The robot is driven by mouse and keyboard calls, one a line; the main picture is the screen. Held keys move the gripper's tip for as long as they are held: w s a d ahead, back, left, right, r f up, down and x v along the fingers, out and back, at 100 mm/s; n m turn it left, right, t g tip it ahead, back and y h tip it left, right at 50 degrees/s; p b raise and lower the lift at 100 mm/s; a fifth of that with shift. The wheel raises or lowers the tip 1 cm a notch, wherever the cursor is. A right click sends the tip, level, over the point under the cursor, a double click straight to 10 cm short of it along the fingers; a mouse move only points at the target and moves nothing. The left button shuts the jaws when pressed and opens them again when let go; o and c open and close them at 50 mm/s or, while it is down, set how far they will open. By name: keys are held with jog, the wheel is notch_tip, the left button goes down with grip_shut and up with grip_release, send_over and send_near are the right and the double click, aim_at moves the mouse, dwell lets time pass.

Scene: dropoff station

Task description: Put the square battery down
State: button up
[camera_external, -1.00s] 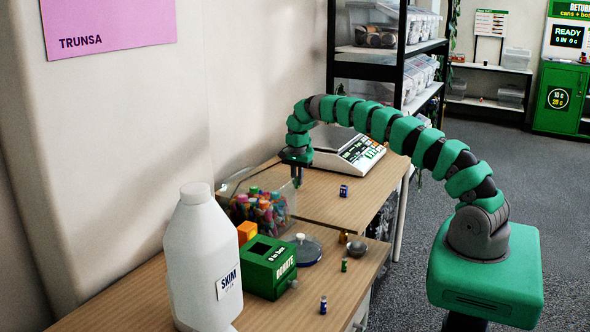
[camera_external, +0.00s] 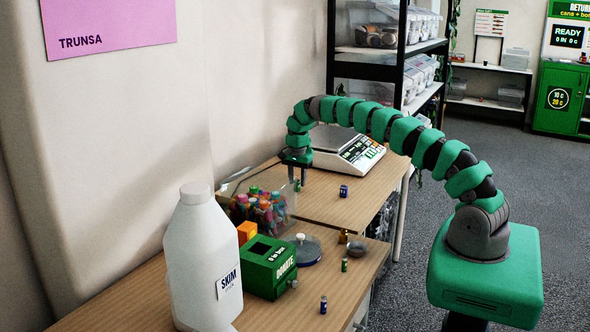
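My gripper (camera_external: 298,172) points down over the wooden counter, just beyond the clear bin of coloured batteries. Its two fingers are spread apart. A small green item (camera_external: 297,185) shows at the counter just below and between the fingertips. It is too small to tell its shape for sure, or whether a finger touches it; it may be the square battery. A small blue battery (camera_external: 343,191) stands on the counter to the right of the gripper, apart from it.
The clear bin (camera_external: 284,213) sits close to my gripper. A white scale (camera_external: 350,152) stands behind it. A green donation box (camera_external: 268,270), a white jug (camera_external: 200,262), a lidded dish (camera_external: 307,255) and several small batteries are nearer. Bare counter (camera_external: 318,203) lies right of the gripper.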

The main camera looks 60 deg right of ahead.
notch_tip(320, 180, up, 11)
jog(key=shift+p, duration=0.35)
jog(key=s+a+r+n+t, duration=0.1)
jog(key=a+r+n+t, duration=0.3)
jog(key=r, duration=0.7)
jog(key=a+r+n+t+h, duration=0.15)
jog(key=a+r, duration=0.35)
jog(key=r, duration=0.6)
jog(key=s+a+r+n+t+y, duration=0.1)
jog(key=a+r+n+t, duration=0.3)
jog(key=r, duration=0.7)
jog(key=s+a+r+n+t, duration=0.3)
jog(key=s+a+r, duration=0.3)
jog(key=s+r, duration=0.5)
jog(key=s+a+r+n+t, duration=0.3)
jog(key=s+a+r+n, duration=0.2)
jog(key=s+r, duration=0.6)
notch_tip(320, 180, up, 3)
jog(key=shift+s+a+f, duration=0.15)
jog(key=shift+s+a, duration=0.2)
jog(key=shift+a, duration=0.9)
jog(key=shift+n, duration=0.25)
